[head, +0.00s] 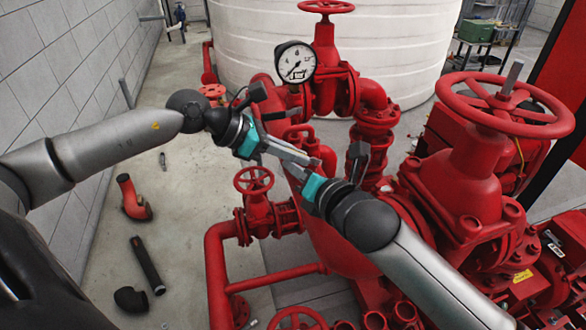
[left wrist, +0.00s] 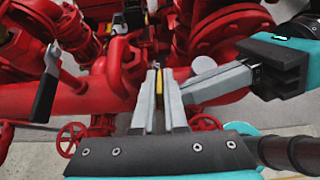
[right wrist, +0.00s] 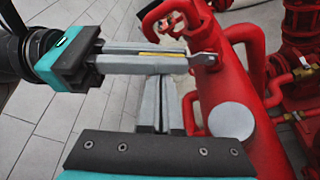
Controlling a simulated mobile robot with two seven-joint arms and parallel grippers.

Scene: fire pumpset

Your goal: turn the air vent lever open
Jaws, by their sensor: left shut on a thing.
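The air vent lever shows in the right wrist view as a thin lever (right wrist: 206,58) with a silver end beside a red pipe fitting and a yellow strip. My left gripper (head: 304,158) is shut on it, with the yellow part lying between the fingers. The yellow strip also shows between the fingers in the left wrist view (left wrist: 160,88). Fingers hide most of the lever, and in the head view I cannot make it out. My right gripper (right wrist: 158,108) has its fingers together, apparently empty, close beside the left fingers.
A pressure gauge (head: 295,63) stands just behind the grippers. Red pipes and a small handwheel (head: 253,180) lie below left, and a large handwheel (head: 505,105) is at right. A dark grey lever (head: 357,160) stands right of the grippers. Loose pipe pieces (head: 147,265) lie on the floor.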

